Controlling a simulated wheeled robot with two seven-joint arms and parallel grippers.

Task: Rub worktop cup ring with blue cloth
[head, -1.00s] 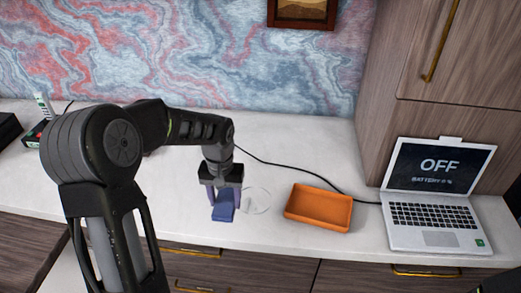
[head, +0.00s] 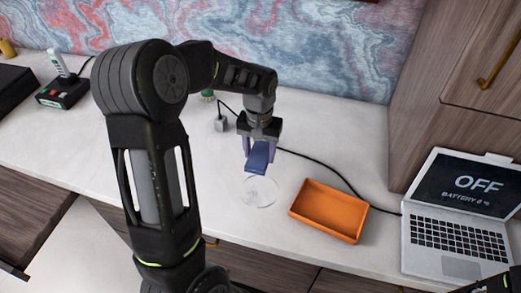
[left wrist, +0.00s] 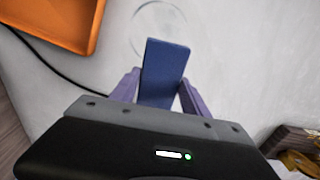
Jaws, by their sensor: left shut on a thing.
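The blue cloth (head: 259,157), a folded flat block, is held in my left gripper (head: 260,146), which is shut on it with purple fingers on either side. The cup ring (head: 260,192) is a faint pale circle on the white worktop (head: 180,185), just in front of the cloth in the head view. In the left wrist view the cloth (left wrist: 164,72) juts out from the gripper, and its far end overlaps the near edge of the ring (left wrist: 158,25). I cannot tell whether the cloth touches the worktop. My right gripper is not in view.
An orange tray (head: 328,211) stands right of the ring, with an open laptop (head: 462,215) beyond it. A black cable (head: 322,166) runs behind the tray to a grey plug block (head: 220,124). A dark box with a red button (head: 62,92) stands far left. Worktop left of the ring is clear.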

